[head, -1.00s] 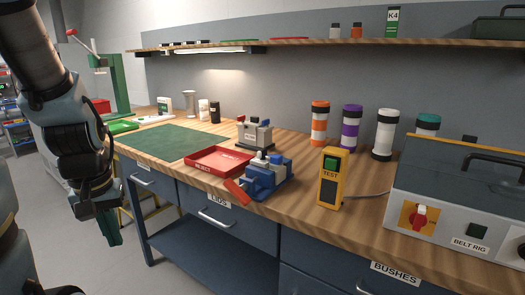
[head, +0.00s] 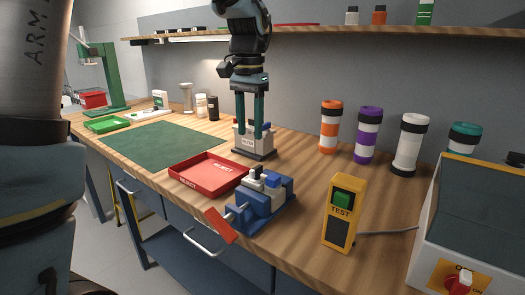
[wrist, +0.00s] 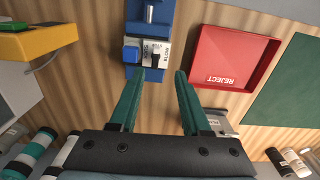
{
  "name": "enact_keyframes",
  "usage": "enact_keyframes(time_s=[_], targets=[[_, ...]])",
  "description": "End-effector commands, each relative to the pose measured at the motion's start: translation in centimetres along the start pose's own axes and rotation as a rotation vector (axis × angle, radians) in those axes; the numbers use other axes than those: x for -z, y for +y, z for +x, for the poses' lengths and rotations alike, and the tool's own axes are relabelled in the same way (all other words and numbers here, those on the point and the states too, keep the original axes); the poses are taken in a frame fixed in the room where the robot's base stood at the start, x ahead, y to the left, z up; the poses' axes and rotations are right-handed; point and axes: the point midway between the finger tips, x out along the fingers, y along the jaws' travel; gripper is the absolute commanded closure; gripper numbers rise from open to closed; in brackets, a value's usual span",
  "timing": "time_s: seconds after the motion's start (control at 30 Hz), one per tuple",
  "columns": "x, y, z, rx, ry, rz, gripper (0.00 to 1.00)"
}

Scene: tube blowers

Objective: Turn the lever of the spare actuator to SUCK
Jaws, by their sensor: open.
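A small pale block (head: 255,185) with a dark lever sits in the blue vise (head: 262,206); I take it for the spare actuator. In the wrist view the block (wrist: 165,48) bears a label that seems to read BLOW, next to the black lever (wrist: 156,61) and a blue button-like part (wrist: 131,54). No SUCK marking is legible. My gripper (head: 250,132) is open and empty, pointing down above the bench behind the vise. In the wrist view its fingertips (wrist: 168,73) appear close to the block, apparently not touching it.
A grey labelled box (head: 268,146) stands behind my fingers. A red REJECT tray (head: 207,177) lies left of the vise, with a green mat (head: 150,145) beyond. A yellow TEST box (head: 343,215) stands right, and several banded tubes (head: 366,138) stand behind. The shelf (head: 330,31) runs overhead.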

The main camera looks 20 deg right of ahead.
Motion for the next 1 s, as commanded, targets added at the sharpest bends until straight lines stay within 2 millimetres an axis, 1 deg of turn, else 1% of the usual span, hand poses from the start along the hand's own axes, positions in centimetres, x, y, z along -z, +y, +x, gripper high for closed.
enact_keyframes(time_s=[0.07, 0.17, 0.27, 0.6, 0.7, 0.83, 1.0], targets=[[0.6, 0.8, -0.4, -0.001, -0.004, 0.027, 0.53], [0.7, 1.0, 0.1, -0.002, -0.008, 0.035, 0.53], [0.6, 1.0, 1.4, -0.003, -0.009, 0.034, 0.53], [0.5, 0.9, 7.5, -0.003, -0.009, 0.032, 0.53], [0.6, 0.9, 8.8, -0.003, -0.008, 0.031, 0.53], [0.6, 0.9, 9.8, -0.002, -0.006, 0.031, 0.53], [0.6, 0.9, 10.2, -0.001, -0.004, 0.031, 0.53]])
